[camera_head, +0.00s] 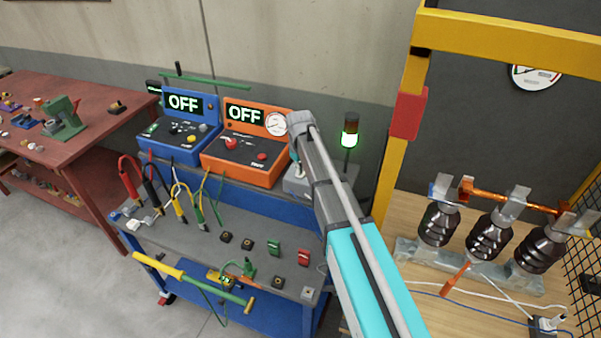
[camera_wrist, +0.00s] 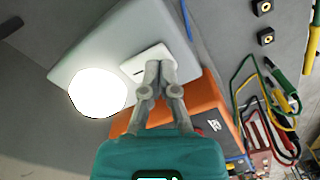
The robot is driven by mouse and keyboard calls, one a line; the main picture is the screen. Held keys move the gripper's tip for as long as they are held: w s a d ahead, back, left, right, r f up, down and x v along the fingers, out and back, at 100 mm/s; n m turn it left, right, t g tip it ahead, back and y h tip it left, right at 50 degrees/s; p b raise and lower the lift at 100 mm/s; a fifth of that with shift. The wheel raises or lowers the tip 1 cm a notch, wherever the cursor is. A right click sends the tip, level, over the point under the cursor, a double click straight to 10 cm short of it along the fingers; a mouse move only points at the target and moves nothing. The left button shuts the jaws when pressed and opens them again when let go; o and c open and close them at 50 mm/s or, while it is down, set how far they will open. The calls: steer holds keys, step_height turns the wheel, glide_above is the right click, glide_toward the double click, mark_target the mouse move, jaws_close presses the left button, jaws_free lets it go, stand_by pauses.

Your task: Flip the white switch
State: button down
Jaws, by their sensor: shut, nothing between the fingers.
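The white switch (camera_wrist: 146,63) is a pale plate with a dark slot on a light grey box (camera_wrist: 110,35) in the wrist view. My gripper (camera_wrist: 158,66) has its two grey fingers together and empty. The fingertips overlap the near right part of the white plate; I cannot tell whether they touch it. In the head view the grey box (camera_head: 294,187) stands at the right end of the bench's upper shelf. My arm hides most of it and the switch there.
A signal lamp (camera_head: 350,132), lit green, stands behind the box. An orange unit (camera_head: 240,160) and a blue unit (camera_head: 176,145), both reading OFF, stand left of it. Coloured cables (camera_head: 185,205) hang over the bench. A yellow post (camera_head: 392,165) rises close on the right.

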steer(key=shift+f, duration=0.3)
steer(key=shift+r, duration=0.15)
stand_by(0.3)
steer(key=shift+r+p, duration=3.25)
steer(key=shift+r, duration=0.1)
steer(key=shift+r, duration=0.1)
